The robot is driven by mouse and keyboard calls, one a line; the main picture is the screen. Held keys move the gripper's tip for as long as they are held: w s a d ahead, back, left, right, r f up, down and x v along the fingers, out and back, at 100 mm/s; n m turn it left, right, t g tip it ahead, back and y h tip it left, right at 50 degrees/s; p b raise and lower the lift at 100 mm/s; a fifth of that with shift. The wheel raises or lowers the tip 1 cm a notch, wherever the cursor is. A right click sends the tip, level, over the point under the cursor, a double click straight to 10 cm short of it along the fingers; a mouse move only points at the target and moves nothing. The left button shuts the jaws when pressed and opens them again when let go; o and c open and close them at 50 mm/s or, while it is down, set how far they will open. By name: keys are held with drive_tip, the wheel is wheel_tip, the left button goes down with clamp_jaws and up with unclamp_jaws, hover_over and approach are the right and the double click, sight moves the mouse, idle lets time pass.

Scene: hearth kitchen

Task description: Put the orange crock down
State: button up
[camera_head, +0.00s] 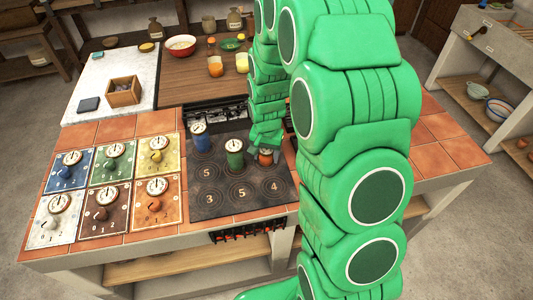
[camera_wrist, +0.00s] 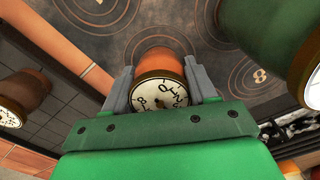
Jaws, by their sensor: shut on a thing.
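The orange crock (camera_head: 266,157) with a white dial lid is between the fingers of my gripper (camera_wrist: 162,92), which is shut on it. In the wrist view the crock (camera_wrist: 158,58) looks upright over the dark hob (camera_head: 237,193). I cannot tell whether its base touches the hob. A green crock (camera_head: 235,158) stands beside it on the hob, to its left in the head view, and a blue crock (camera_head: 201,142) stands further left. The hob has ringed spots marked with numbers, several in view. My arm hides the hob's right side in the head view.
A brown crock (camera_wrist: 24,90) with a dial lid stands apart at the left of the wrist view. Coloured dial plates (camera_head: 111,172) lie left of the hob. A wooden box (camera_head: 123,92) sits on the white slab behind. The hob's front spots are clear.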

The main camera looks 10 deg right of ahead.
drive_tip(key=shift+f, duration=0.15)
drive_tip(key=o, duration=1.2)
drive_tip(key=shift+o, duration=0.2)
wheel_tip(320, 180, up, 12)
drive_tip(key=shift+r, duration=0.2)
drive_tip(key=s+r+n, duration=0.1)
drive_tip(key=s+r, duration=0.3)
drive_tip(key=s, duration=0.7)
drive_tip(key=s+r+n+g, duration=0.1)
drive_tip(key=s+r, duration=0.3)
drive_tip(key=s, duration=0.7)
drive_tip(key=s+d+r+n, duration=0.1)
drive_tip(key=s+r+n, duration=0.2)
drive_tip(key=s, duration=0.8)
drive_tip(key=shift+r+g, duration=0.4)
drive_tip(key=shift+r, duration=0.4)
